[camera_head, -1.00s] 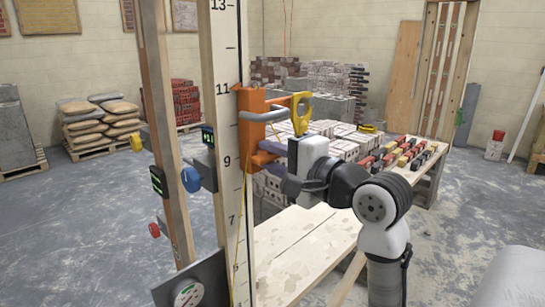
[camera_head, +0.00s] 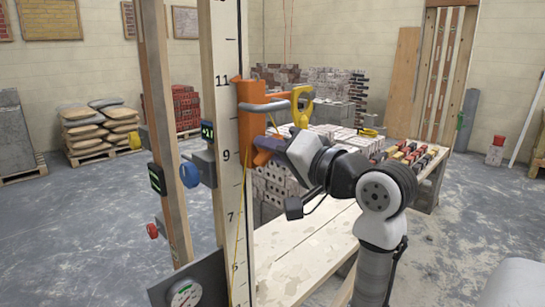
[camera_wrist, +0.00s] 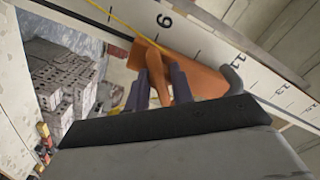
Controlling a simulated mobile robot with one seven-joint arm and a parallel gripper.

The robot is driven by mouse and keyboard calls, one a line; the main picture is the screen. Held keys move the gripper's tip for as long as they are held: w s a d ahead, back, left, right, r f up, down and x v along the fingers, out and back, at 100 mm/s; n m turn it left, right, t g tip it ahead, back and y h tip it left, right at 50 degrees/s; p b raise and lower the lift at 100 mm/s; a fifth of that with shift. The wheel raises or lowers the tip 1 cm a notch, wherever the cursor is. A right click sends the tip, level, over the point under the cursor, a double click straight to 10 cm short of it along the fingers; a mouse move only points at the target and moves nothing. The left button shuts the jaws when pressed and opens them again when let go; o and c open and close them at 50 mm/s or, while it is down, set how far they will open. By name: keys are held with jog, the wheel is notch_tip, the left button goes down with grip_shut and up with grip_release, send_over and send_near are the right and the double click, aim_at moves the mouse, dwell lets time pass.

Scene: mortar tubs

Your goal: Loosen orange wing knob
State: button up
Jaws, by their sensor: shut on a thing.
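An orange bracket (camera_head: 252,105) with a grey curved bar sits on the white numbered post (camera_head: 228,60), near the 11 to 9 marks. The orange wing knob (camera_wrist: 181,86) is at the bracket's lower part; in the wrist view it stands between my two dark fingers. My gripper (camera_wrist: 160,92) is shut on it, with a finger on each side. In the head view my gripper (camera_head: 266,151) reaches the bracket's lower end from the right, its body tilted, and mostly hides the knob.
A yellow handle (camera_head: 302,106) hangs beside the bracket, close above my gripper. A thin yellow line (camera_head: 240,220) runs down the post. A bench (camera_head: 300,245) lies below my arm.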

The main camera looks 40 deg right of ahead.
jog(key=n+b, duration=0.3)
jog(key=n, duration=0.3)
jog(key=shift+f+n, duration=0.1)
jog(key=shift+n, duration=0.2)
jog(key=shift+n+b, duration=0.75)
jog(key=shift+n, duration=1.15)
jog(key=o, duration=1)
jog(key=s+b, duration=0.1)
jog(key=s, duration=0.3)
jog(key=s+b, duration=0.1)
jog(key=s, duration=0.4)
jog(key=s+d+b, duration=0.1)
jog(key=s, duration=0.3)
jog(key=shift+s, duration=0.4)
